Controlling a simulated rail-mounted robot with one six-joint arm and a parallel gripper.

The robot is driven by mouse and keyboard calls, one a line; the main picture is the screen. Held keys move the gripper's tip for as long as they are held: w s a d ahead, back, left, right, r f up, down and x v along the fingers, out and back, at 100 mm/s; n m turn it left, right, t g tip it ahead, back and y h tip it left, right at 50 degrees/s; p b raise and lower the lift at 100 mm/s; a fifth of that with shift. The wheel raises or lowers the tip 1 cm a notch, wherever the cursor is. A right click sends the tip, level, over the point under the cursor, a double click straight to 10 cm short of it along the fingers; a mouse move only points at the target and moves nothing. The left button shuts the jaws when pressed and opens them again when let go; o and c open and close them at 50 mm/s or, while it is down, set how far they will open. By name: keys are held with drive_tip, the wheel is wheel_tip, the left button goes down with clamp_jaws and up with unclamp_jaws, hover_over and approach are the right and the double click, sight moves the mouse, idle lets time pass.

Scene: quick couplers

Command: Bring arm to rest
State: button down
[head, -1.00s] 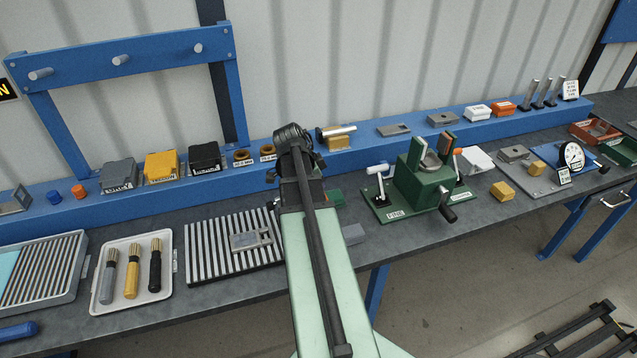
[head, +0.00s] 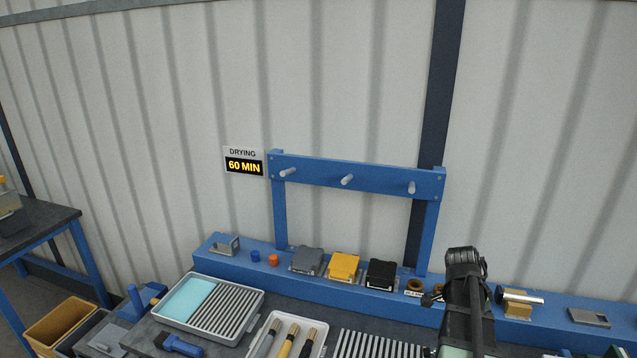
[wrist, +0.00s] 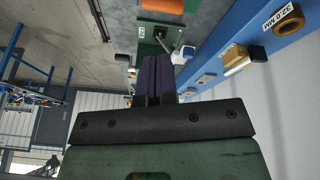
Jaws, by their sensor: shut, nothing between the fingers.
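My arm shows at the lower right of the head view, its dark wrist (head: 466,268) upright in front of the blue shelf, just right of the brass rings (head: 414,287). The gripper tips are hard to make out there. In the wrist view my gripper (wrist: 158,78) has its two dark fingers together, with nothing between them. The fingers appear over the bench side, with the green fixture (wrist: 155,42) beyond their tips.
The blue shelf (head: 225,262) carries grey, yellow and black blocks (head: 381,274). A blue peg rack (head: 360,178) stands above it with empty pegs. A tray with a pale blue pad (head: 186,300) and a white brush tray (head: 262,330) lie on the bench.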

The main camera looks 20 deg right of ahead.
drive_tip(key=w+a+f+n+y+b, duration=0.1)
drive_tip(key=a+f+n+b, duration=0.2)
drive_tip(key=a+n, duration=0.4)
drive_tip(key=w+a+f+n+t+y+b, duration=0.1)
drive_tip(key=a+f+n+b, duration=0.3)
drive_tip(key=a, duration=1.3)
drive_tip(key=w+a+f+n+t+y+b, duration=0.1)
drive_tip(key=a+f+n+b, duration=0.2)
drive_tip(key=a+n, duration=0.7)
drive_tip(key=a+f, duration=0.1)
drive_tip(key=a, duration=0.1)
drive_tip(key=shift+w+a+f, duration=0.2)
drive_tip(key=shift+a, duration=0.1)
